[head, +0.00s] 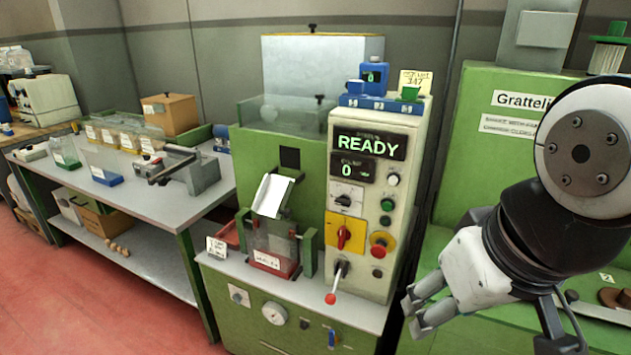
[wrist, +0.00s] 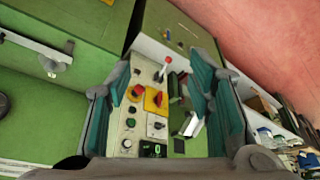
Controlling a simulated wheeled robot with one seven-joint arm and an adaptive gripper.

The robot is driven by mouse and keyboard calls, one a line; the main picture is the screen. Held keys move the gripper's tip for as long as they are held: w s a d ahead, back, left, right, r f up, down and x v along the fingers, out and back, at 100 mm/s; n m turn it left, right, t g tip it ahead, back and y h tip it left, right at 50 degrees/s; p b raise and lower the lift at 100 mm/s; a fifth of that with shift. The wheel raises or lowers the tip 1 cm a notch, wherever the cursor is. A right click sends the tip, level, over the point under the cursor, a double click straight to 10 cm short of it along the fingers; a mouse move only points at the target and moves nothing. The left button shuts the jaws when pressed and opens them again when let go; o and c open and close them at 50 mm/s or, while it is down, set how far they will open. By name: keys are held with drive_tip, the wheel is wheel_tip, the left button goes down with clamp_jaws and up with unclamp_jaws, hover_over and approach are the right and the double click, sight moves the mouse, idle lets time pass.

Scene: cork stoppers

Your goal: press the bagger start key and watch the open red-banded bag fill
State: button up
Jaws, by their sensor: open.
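The bagger's pale control panel (head: 365,190) shows "READY" on its upper display (head: 368,145) and "0" on the count display (head: 352,170). A green button (head: 387,205) sits among white and dark buttons; I cannot read which is the start key. A clear bag with a red band (head: 275,262) stands under the white chute (head: 272,195); no stoppers show in it. My gripper (head: 412,318) is open and empty, right of the panel and apart from it. In the wrist view the panel (wrist: 138,120) shows between my open fingers (wrist: 160,82).
A red-knobbed lever (head: 331,298) sticks out at the panel's lower front. A yellow plate with a red switch (head: 345,232) and a red mushroom button (head: 382,240) sit on the panel. A grey bench (head: 150,200) with bins stands left; a green machine (head: 480,150) stands right.

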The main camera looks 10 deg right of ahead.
clamp_jaws()
idle(1.1)
